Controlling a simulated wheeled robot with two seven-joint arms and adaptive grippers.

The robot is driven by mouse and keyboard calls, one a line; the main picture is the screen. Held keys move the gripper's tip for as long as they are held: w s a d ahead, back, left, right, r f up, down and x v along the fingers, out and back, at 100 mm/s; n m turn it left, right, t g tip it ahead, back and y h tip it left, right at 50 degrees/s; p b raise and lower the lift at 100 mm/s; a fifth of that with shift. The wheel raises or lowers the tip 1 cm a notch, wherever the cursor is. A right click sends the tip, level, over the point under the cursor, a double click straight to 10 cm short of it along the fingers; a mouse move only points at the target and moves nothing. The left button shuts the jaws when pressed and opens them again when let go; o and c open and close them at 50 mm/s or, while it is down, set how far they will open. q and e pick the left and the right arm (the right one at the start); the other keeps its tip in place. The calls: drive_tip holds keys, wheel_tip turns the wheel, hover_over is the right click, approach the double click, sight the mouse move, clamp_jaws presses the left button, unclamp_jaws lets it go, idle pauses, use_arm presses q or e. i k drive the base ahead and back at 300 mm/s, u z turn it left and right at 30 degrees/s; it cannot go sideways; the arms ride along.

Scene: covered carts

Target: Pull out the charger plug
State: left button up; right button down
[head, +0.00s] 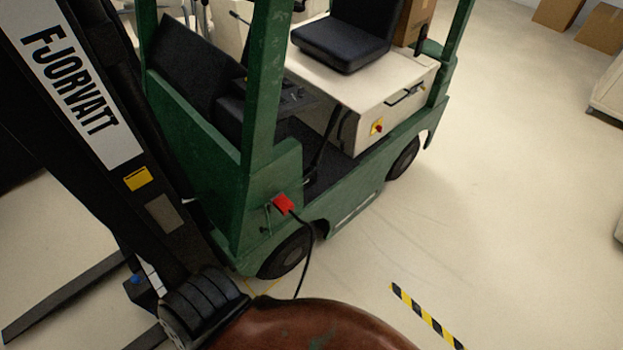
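A red charger plug (283,203) sits in the side of a green truck (215,170), low on the front body just above the front wheel. It appears seated at the body panel, beside a small metal handle or bracket. A black cable (308,250) runs from the plug down past the front wheel and goes out of sight near the bottom of the head view. Neither of my grippers shows in the head view, and nothing is seen touching the plug.
The truck's dark mast (75,85), lettered FJORVATT, leans across the left, with forks (65,297) low at the left. A yellow-black floor strip (427,315) lies lower right. Cardboard boxes (558,14) stand at the upper right.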

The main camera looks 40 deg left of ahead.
sight(284, 205)
drive_tip(key=i, duration=2.5)
drive_tip(key=u, duration=4.05)
